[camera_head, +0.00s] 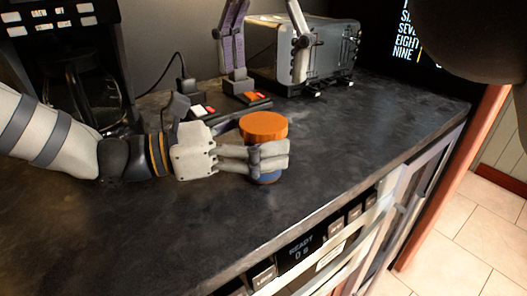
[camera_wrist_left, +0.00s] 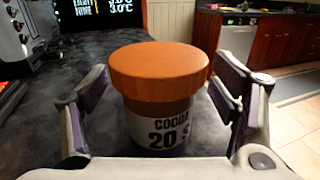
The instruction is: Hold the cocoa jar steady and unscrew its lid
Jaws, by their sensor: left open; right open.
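The cocoa jar (camera_head: 264,178) stands upright on the dark counter, its wide orange lid (camera_head: 263,126) on top. In the left wrist view the jar (camera_wrist_left: 158,125) shows its white "COCOA" label under the lid (camera_wrist_left: 160,70). My left gripper (camera_head: 268,157) is open around the jar's body, below the lid. In the left wrist view its fingers (camera_wrist_left: 160,92) stand on either side of the jar with gaps visible. My right gripper (camera_head: 268,72) comes down from the top edge, open and empty, above and behind the lid in the picture. The jar's middle is hidden by a left finger.
A metal toaster (camera_head: 312,55) stands at the back. A coffee maker (camera_head: 75,80) is at the back left. Small dark objects with red parts (camera_head: 205,110) lie behind the jar. The counter's front edge is near, above a drawer front with a "READY" display (camera_head: 300,248).

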